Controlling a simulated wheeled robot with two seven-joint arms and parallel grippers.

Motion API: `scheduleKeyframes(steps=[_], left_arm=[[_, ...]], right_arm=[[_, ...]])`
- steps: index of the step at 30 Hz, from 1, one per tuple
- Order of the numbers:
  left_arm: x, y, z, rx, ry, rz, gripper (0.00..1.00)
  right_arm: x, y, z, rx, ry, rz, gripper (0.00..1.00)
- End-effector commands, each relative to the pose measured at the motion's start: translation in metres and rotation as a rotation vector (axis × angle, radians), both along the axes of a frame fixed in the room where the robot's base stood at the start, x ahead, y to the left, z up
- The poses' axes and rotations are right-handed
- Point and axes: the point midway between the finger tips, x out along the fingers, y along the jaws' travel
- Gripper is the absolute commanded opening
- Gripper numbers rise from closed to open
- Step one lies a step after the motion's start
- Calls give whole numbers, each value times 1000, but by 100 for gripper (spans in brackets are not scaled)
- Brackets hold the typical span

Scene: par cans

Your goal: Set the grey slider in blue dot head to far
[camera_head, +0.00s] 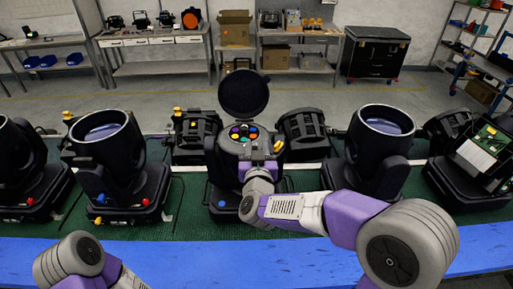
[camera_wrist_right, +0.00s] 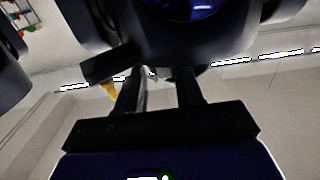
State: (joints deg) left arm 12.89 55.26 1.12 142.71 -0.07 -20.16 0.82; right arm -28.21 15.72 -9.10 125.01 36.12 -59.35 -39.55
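The blue dot head (camera_head: 228,190) is the black lamp head in the middle of the bench, with a blue dot (camera_head: 221,204) low on its front. Its round lid (camera_head: 243,92) stands open above a disc of coloured filters (camera_head: 243,133). My right gripper reaches the front right of this head; in the head view my wrist hides its fingers. In the right wrist view my right gripper (camera_wrist_right: 157,90) has its two fingers apart, close under a dark housing. I cannot make out the grey slider for certain. My left gripper is out of the picture; only part of my left arm shows.
Other lamp heads stand close on both sides, one at left (camera_head: 105,140) and one at right (camera_head: 375,150). A yellow-orange tab (camera_head: 278,146) sits beside the filter disc. The green mat (camera_head: 195,228) and blue front edge (camera_head: 200,262) are mostly clear.

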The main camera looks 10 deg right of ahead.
Motion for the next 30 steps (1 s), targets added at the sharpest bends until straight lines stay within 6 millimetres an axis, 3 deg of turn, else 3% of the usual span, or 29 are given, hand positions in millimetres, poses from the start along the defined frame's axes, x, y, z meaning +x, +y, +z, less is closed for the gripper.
scheduleKeyframes(steps=[11, 24, 30], left_arm=[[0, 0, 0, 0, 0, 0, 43], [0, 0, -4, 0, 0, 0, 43], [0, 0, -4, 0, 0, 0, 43]], right_arm=[[-4, 2, 0, 0, 0, 3, 43], [-66, 15, 0, 0, 0, 3, 43], [-75, 16, 0, -1, 0, 1, 43]])
